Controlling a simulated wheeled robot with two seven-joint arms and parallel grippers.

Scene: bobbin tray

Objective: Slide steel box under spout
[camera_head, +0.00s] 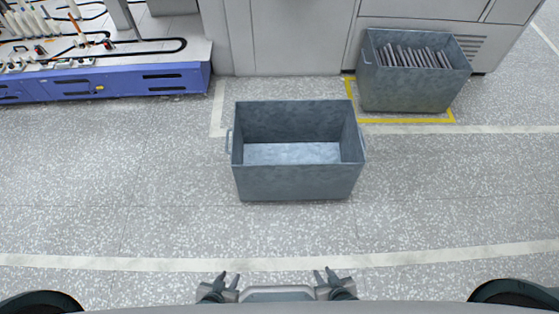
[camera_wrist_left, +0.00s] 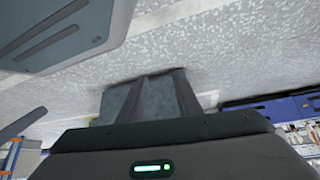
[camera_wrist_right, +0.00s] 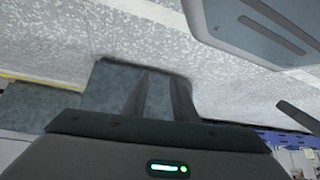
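An empty grey steel box (camera_head: 298,183) stands upright on the floor in the middle of the head view, with a handle on each short side. Its far side is near a white floor line. My left gripper (camera_head: 229,276) and right gripper (camera_head: 323,271) are at the bottom edge of the head view, in front of the box and apart from it. Both look open and empty. The box also shows beyond the fingers in the left wrist view (camera_wrist_left: 115,102) and the right wrist view (camera_wrist_right: 106,91). I cannot make out a spout.
A second steel box (camera_head: 408,91) holding several grey bars stands back right inside a yellow floor outline (camera_head: 400,121). A grey machine cabinet (camera_head: 290,40) is behind. A blue-fronted bench (camera_head: 110,83) with bobbins is back left. Floor around the empty box is clear.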

